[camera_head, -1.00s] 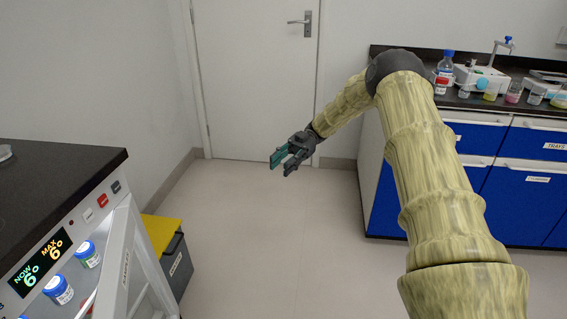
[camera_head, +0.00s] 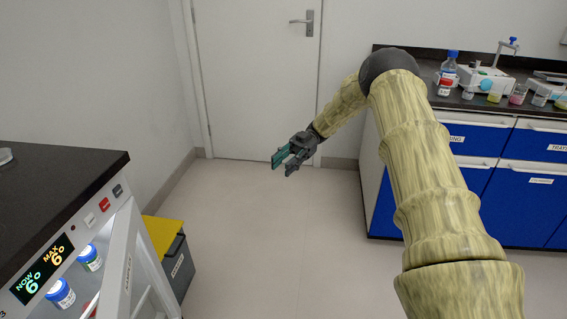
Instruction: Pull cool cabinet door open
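Blue-capped jars (camera_head: 62,293) show inside. The door's lower part is cut off by the frame edge. My gripper (camera_head: 281,163) is in mid-air near the middle of the view, well to the right of the door and apart from it.
A grey bin with a yellow lid (camera_head: 163,236) stands just behind the cabinet door. A blue-fronted lab bench (camera_head: 470,184) with bottles and instruments is at the right. The pale floor (camera_head: 270,255) between them is clear. A closed white room door (camera_head: 258,80) is at the back.

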